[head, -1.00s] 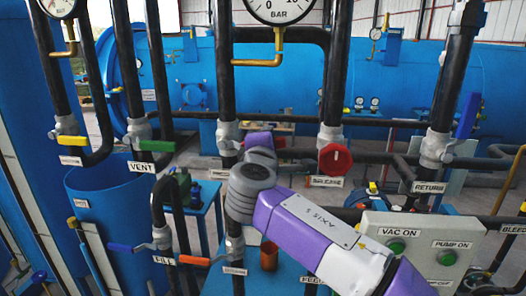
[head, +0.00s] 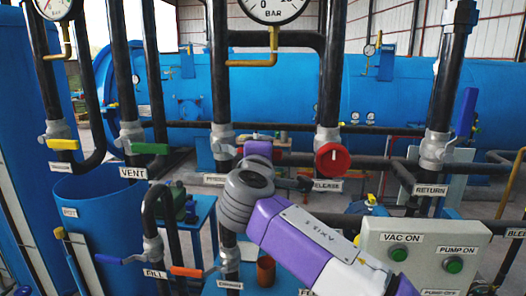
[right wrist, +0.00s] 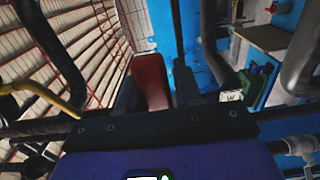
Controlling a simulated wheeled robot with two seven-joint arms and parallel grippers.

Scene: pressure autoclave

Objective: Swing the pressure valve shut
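The pressure valve's grey body (head: 222,140) sits on a black vertical pipe under the large gauge. Its label (head: 214,180) is partly covered by my right arm, and its handle cannot be made out in the head view. My purple and grey right arm crosses in front from the lower right; its gripper is hidden there. In the right wrist view my right gripper's dark fingers (right wrist: 156,92) stand apart with a red, lever-like piece (right wrist: 151,78) between them. I cannot tell whether they grip it, or which valve it belongs to. My left gripper is out of view.
A round red knob (head: 332,160) is right of the arm above the RELEASE label. The VENT valve's green handle (head: 150,148) is to the left. A control box (head: 420,250) stands lower right. Blue (head: 121,260) and orange (head: 187,271) handles are low left.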

